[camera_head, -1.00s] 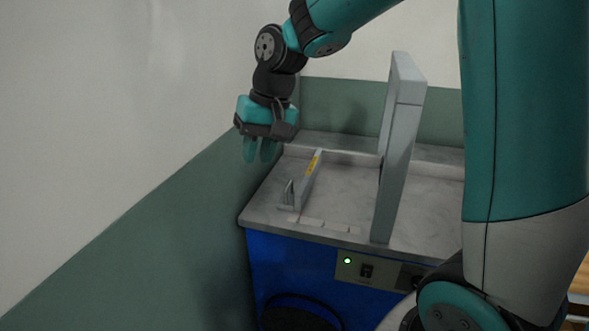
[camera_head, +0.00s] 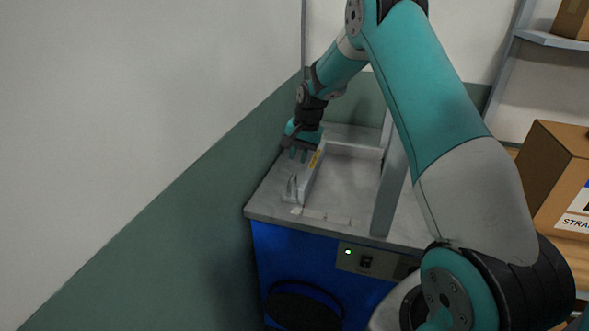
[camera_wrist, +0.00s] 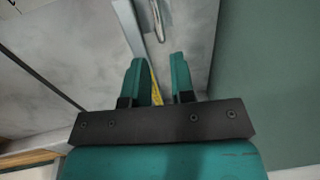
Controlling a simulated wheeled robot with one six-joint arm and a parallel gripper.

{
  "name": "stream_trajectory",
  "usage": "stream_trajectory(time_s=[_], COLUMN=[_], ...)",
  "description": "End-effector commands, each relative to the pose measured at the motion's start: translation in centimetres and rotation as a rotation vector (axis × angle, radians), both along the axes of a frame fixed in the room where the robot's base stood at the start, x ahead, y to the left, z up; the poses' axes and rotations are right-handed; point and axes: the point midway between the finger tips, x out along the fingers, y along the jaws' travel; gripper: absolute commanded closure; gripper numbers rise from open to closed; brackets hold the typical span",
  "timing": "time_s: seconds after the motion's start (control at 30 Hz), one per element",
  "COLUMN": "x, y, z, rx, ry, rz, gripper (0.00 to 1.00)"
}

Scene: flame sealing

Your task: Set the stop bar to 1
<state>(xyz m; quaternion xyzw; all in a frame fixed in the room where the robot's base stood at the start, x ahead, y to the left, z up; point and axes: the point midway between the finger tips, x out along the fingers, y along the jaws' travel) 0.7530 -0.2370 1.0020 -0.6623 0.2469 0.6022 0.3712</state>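The stop bar (camera_head: 307,181) is a grey metal bar with a yellow label, on the left part of the blue machine's grey top (camera_head: 345,190). A small upright lever or handle (camera_head: 292,187) stands at its front end. My gripper (camera_head: 298,156) is at the bar's rear end, low over the top. In the wrist view my gripper (camera_wrist: 160,68) has its two teal fingers apart. The bar (camera_wrist: 132,28) runs behind the left finger, and its yellow label shows in the gap. Whether the fingers touch the bar cannot be told. Pale marks (camera_head: 328,217) lie along the front edge; their numbers are unreadable.
A tall grey arch (camera_head: 391,185) stands right of the bar across the top. The wall (camera_head: 190,230) is close on the left. A front panel (camera_head: 366,261) has a lit green lamp. A cardboard box (camera_head: 560,180) is at the right.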

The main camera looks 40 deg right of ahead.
Motion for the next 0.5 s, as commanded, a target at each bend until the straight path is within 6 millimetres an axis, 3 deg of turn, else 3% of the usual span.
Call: stream_trajectory(time_s=[0.2, 0.5], x=[0.6, 1.0], y=[0.6, 0.8], z=[-4.1, -6.3], rx=[0.001, 0.000], ry=[0.003, -0.002], rz=[0.002, 0.001], gripper=[0.77, 0.77])
